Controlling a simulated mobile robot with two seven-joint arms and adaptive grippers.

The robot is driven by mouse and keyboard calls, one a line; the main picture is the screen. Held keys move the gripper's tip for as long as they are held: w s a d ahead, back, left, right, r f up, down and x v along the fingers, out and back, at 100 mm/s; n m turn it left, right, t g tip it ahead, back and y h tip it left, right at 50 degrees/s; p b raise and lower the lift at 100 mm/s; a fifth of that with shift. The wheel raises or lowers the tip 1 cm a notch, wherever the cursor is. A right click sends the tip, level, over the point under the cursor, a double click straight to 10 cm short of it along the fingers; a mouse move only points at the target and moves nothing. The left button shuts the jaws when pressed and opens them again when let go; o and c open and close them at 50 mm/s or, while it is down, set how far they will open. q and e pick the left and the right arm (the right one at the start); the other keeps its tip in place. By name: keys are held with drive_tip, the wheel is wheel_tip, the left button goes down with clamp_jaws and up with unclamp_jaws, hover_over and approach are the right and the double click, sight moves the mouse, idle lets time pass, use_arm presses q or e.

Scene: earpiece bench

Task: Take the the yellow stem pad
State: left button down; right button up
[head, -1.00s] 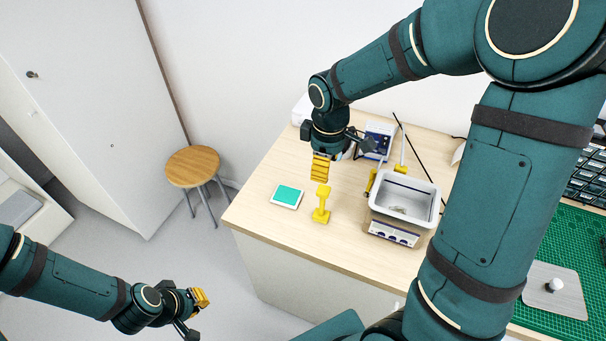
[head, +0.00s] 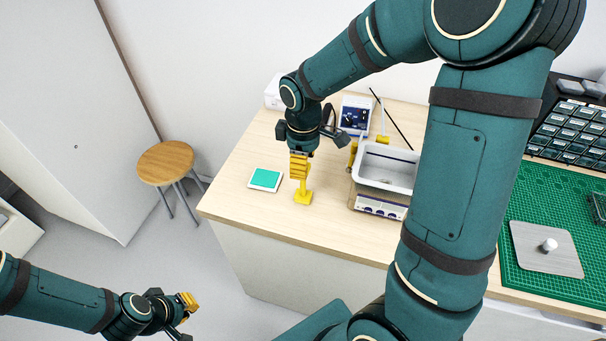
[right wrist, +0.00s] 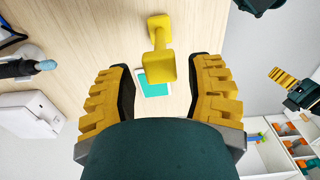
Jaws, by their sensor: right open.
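The yellow stem pad (head: 303,197) stands upright on the wooden bench, left of the white-lined basin. In the right wrist view the stem pad (right wrist: 160,66) lies ahead of and partly between the fingertips, with its square top nearest the camera. My right gripper (head: 299,167) is open above it, and its fingers hide the upper part in the head view. In the right wrist view my right gripper (right wrist: 165,85) has a finger on each side, with gaps between them and the pad. My left gripper (head: 188,303) is off the bench at lower left, and its jaws are unclear.
A white tray with a green pad (head: 265,179) lies left of the stem pad. A basin (head: 388,168) stands right, with a white-and-blue device (head: 355,115) behind it. A green cutting mat (head: 520,275) covers the far right. A stool (head: 165,162) stands on the floor.

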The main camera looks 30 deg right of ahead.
drive_tip(key=shift+f, duration=0.7)
clamp_jaws()
wheel_tip(320, 180, up, 11)
drive_tip(key=p, duration=0.8)
